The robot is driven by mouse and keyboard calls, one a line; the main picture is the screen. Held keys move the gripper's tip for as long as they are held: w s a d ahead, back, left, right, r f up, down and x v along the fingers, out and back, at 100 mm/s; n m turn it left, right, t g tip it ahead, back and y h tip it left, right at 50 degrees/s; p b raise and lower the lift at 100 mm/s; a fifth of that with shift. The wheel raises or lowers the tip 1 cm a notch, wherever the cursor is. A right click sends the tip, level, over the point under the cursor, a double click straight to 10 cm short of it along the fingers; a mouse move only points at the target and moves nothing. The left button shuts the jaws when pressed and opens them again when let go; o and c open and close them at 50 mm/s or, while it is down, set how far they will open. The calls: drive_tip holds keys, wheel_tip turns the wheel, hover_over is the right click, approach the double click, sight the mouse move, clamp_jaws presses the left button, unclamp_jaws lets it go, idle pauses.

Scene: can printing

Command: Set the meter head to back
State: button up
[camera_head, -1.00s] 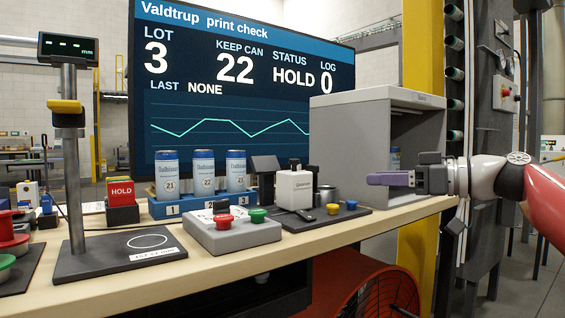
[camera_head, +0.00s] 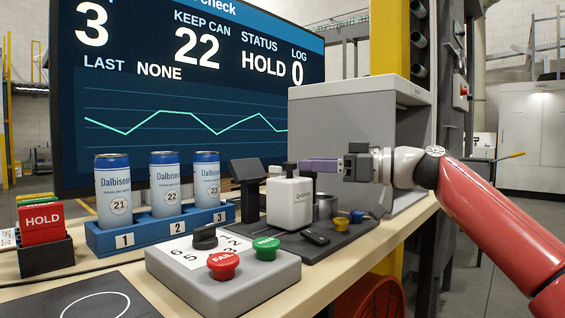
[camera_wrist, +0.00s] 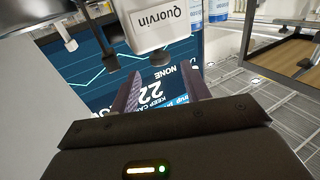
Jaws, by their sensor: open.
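The white Quorvin unit (camera_head: 290,203), which seems to be the meter head, stands upright on a dark base (camera_head: 346,230) with a black knob on top. It also shows in the wrist view (camera_wrist: 160,27), beyond the fingertips. A dark tilted panel (camera_head: 248,172) is at its left. My gripper (camera_head: 304,166) is level, pointing left, with purple fingers at about the height of the unit's top, on its right. In the wrist view my gripper (camera_wrist: 160,80) is open, with nothing between the fingers. I cannot tell whether the fingers touch the unit.
A grey open-fronted box (camera_head: 340,112) stands behind my gripper. A button box (camera_head: 190,265) with red and green buttons and a black dial is in front. Several blue cans stand in a numbered rack (camera_head: 108,240) at left. A metal can (camera_head: 325,206) is beside the unit.

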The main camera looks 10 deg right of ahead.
sight(289, 163)
drive_tip(key=x, duration=0.5)
drive_tip(key=shift+w+a+p, duration=0.15)
drive_tip(key=shift+a+p, duration=0.2)
drive_tip(key=shift+p, duration=0.05)
clamp_jaws()
